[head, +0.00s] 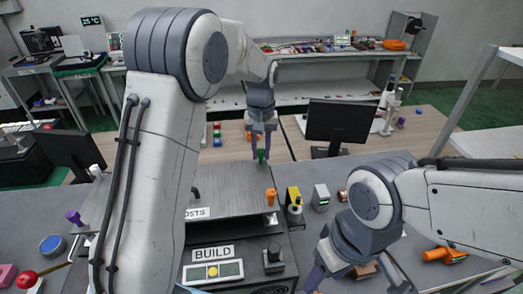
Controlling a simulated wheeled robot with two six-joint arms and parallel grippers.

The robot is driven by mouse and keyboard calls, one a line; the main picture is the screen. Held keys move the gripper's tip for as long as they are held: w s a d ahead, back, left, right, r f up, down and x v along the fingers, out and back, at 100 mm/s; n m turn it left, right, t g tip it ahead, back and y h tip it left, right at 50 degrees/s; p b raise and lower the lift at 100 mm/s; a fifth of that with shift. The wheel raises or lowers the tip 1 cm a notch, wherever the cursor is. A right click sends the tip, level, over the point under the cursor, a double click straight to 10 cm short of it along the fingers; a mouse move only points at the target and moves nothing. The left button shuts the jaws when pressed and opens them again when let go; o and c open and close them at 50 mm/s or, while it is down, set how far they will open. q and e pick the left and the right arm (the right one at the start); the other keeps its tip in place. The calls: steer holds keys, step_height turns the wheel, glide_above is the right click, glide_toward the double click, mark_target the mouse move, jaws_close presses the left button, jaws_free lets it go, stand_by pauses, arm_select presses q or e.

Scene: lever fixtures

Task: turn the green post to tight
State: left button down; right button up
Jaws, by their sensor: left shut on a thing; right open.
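The green post (262,156) stands at the far end of the grey metal plate (235,192), in the middle of the head view. My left gripper (262,147) points down from above and is shut on the top of the green post. The post's lower part is small in view, and I cannot tell its turn angle or any tight mark. My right gripper (353,281) is at the lower right, open, its fingers spread near the table, well apart from the green post.
An orange post (271,197) stands at the plate's right edge. A partly hidden POSTS label (197,213), a BUILD label (212,253) and a black knob (273,257) are in front. A yellow block (293,195) and grey box (320,197) stand right. My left arm hides much of the left.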

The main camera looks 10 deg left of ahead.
arm_select(q)
steer(key=m+p, duration=0.1)
steer(key=m, duration=0.2)
steer(key=shift+r+m, duration=0.1)
steer(key=shift+m, duration=0.2)
steer(key=m, duration=0.4)
steer(key=shift+m+p, duration=0.3)
steer(key=shift+p, duration=0.05)
steer(key=m, duration=0.4)
steer(key=shift+p, duration=0.3)
steer(key=shift+d+m, duration=0.1)
steer(key=shift+m, duration=2)
steer(key=c, duration=0.7)
jaws_free()
